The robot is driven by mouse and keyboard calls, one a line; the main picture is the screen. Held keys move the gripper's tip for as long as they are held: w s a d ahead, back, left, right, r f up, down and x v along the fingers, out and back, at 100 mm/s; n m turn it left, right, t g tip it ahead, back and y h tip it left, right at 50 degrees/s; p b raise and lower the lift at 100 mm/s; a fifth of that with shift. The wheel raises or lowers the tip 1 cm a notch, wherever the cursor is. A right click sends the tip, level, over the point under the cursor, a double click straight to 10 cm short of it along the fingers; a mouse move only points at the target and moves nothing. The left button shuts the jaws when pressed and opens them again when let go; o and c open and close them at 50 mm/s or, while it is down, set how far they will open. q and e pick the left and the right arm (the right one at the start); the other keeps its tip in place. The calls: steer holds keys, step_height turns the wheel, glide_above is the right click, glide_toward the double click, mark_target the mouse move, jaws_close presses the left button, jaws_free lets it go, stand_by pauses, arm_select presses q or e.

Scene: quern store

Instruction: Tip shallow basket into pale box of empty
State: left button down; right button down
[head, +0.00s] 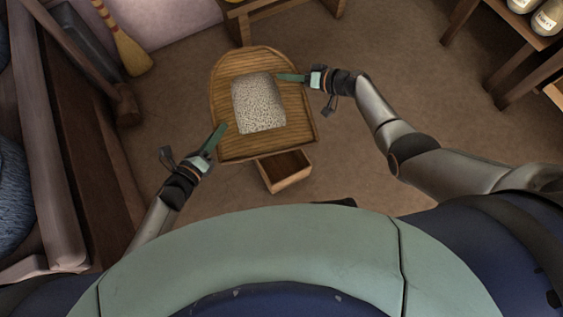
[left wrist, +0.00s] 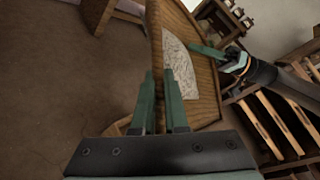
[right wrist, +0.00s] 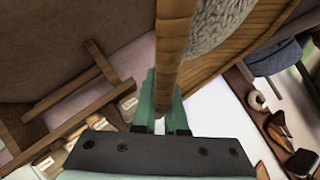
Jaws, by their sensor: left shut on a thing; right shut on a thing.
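The shallow basket (head: 229,151) is a wide ribbed tan tray with a rounded far end. A patch of pale speckled grain (head: 258,104) lies in its middle. My left gripper (head: 217,137) is shut on the basket's left rim. In the left wrist view the rim (left wrist: 154,45) runs between its fingers. My right gripper (head: 291,78) is shut on the right rim, which passes between its fingers in the right wrist view (right wrist: 172,60). The pale box (head: 284,186) is an open wooden box below the basket's near edge. The basket hides its far part; the visible inside looks empty.
A wooden stand (head: 285,12) is beyond the basket. A broom (head: 130,52) and a long-handled mallet (head: 125,104) are at the left. Shelving with labelled jars (head: 546,18) stands at the upper right. Brown floor (head: 400,60) is clear between.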

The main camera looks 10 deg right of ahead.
arm_select(q)
steer(key=shift+d+r, duration=0.25)
steer(key=shift+r, duration=0.05)
arm_select(e)
steer(key=shift+s+a+r, duration=0.1)
steer(key=shift+s+a, duration=0.05)
